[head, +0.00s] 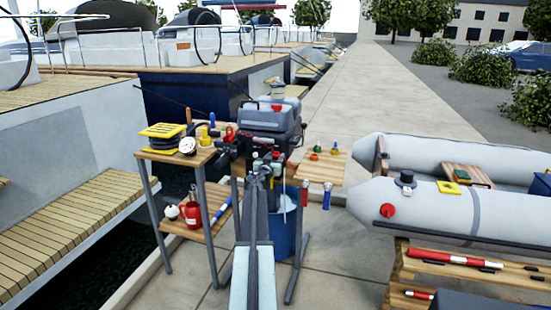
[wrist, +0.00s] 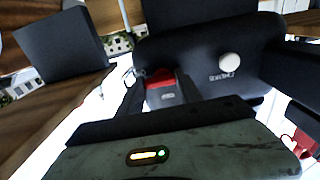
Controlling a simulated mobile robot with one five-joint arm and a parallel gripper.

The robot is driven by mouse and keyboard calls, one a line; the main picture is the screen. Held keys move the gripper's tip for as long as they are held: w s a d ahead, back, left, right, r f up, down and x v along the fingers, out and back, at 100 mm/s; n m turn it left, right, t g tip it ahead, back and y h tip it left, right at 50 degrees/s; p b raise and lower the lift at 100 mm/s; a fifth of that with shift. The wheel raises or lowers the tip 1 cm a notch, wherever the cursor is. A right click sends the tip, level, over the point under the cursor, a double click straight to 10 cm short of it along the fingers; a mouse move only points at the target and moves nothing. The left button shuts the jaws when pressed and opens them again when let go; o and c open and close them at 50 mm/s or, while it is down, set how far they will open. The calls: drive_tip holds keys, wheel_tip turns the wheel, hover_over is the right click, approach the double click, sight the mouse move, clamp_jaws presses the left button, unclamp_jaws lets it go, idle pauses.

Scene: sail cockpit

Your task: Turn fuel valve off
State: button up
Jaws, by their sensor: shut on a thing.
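The outboard motor (head: 272,118) hangs on a stand in the middle of the head view, dark grey with a black lower front. My arm reaches up to its front, and my gripper (head: 262,162) is small and partly hidden there. In the wrist view my gripper (wrist: 160,86) is shut at the motor's front, its dark fingers either side of a small red part (wrist: 160,77), which looks like the fuel valve. A grey block with a pale mark sits just below the red part. The valve's exact angle cannot be told.
A white round knob (wrist: 229,64) is on the motor's black front, right of the fingers. A wooden side table (head: 158,154) with tools stands left, a small shelf (head: 322,168) right. A blue bin (head: 285,225) is below. A grey inflatable boat (head: 450,205) lies right.

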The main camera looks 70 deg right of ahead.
drive_tip(key=shift+a+n, duration=0.15)
drive_tip(key=shift+n, duration=0.8)
drive_tip(key=shift+a+n, duration=0.1)
drive_tip(key=shift+n, duration=0.85)
drive_tip(key=n, duration=0.5)
drive_tip(key=shift+w+r, duration=0.1)
drive_tip(key=shift+w, duration=0.1)
drive_tip(key=shift+w+a+n, duration=0.1)
drive_tip(key=shift+w+n, duration=0.05)
drive_tip(key=shift+n, duration=2.05)
drive_tip(key=shift+w+n, duration=0.1)
drive_tip(key=shift+n, duration=2.1)
drive_tip(key=shift+r, duration=0.1)
drive_tip(key=o, duration=1.4)
